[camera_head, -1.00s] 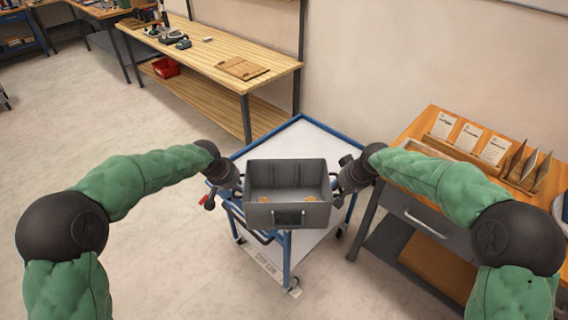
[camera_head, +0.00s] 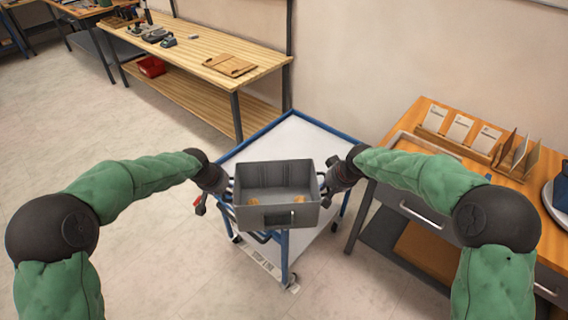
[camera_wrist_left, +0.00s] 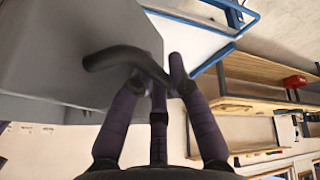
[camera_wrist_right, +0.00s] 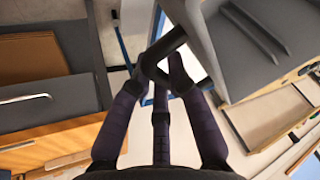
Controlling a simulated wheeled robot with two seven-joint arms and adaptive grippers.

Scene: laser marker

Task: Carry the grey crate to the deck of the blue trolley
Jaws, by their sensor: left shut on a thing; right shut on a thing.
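The grey crate (camera_head: 277,176) is held level between my two grippers, over the near part of the blue trolley (camera_head: 303,137). Small orange-brown pieces lie on its floor. My left gripper (camera_head: 226,187) is shut on the crate's left handle, which shows as a dark bar in the left wrist view (camera_wrist_left: 125,58). My right gripper (camera_head: 329,184) is shut on the right handle, seen in the right wrist view (camera_wrist_right: 158,52). The trolley's white deck shows bare behind the crate. The crate hides the deck's near part, and I cannot tell whether its underside touches anything.
A wooden workbench (camera_head: 200,66) with tools and a red bin (camera_head: 151,67) below stands at the back left. An orange-topped table (camera_head: 440,150) with a drawer and card rack stands close on the right. Pale floor (camera_head: 120,140) is free on the left.

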